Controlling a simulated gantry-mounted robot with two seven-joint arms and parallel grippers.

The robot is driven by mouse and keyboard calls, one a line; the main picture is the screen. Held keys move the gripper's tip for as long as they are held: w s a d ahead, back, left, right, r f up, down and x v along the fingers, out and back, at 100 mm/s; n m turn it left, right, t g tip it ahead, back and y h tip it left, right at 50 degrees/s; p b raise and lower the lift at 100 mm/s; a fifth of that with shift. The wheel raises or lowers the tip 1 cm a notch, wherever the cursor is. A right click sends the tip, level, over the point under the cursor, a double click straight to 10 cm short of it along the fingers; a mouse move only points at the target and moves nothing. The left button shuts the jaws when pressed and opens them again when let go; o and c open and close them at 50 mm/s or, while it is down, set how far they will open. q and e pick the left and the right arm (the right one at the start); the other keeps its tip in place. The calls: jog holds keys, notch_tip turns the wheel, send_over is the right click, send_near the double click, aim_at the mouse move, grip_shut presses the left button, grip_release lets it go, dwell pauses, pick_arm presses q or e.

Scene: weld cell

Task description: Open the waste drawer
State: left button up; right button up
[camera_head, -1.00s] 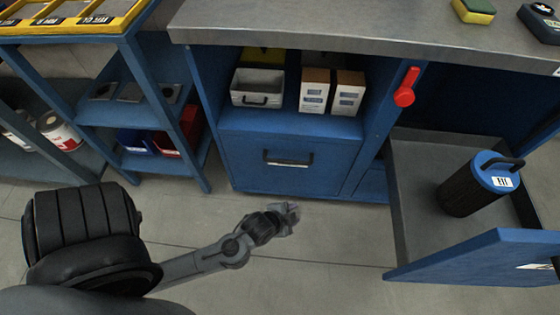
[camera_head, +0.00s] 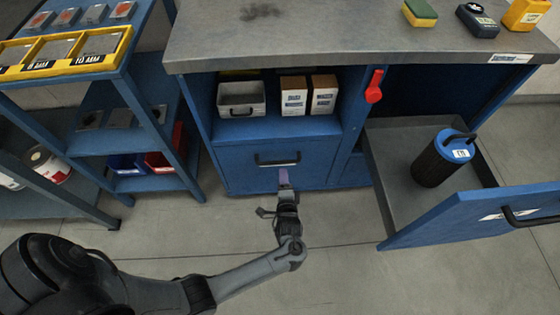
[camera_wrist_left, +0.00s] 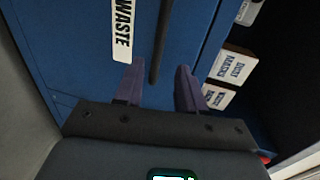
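The waste drawer (camera_head: 235,172) is a blue front low in the bench and is shut flush. Its dark bar handle (camera_head: 277,162) also shows in the left wrist view (camera_wrist_left: 162,40), beside a white "WASTE" label (camera_wrist_left: 123,30). My left gripper (camera_head: 284,180) is just in front of the drawer, near the handle. In the left wrist view its two purple fingers (camera_wrist_left: 159,70) are spread apart. The bar lies between them in the picture, with a gap on each side. Nothing is gripped. My right gripper is not in view.
A second drawer (camera_head: 440,225) stands open at the right, with a dark blue-lidded canister (camera_head: 436,163) inside. A red lever (camera_head: 374,87) is on the bench upright. A blue shelf rack (camera_head: 150,120) stands left. The floor before the waste drawer is clear.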

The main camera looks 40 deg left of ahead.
aim_at(281, 161)
pick_arm(q)
jog(key=b+x, duration=0.4)
jog(key=x, duration=0.4)
jog(key=shift+a+f, duration=0.2)
jog(key=shift+a, duration=0.15)
jog(key=shift+w, duration=0.1)
grip_shut()
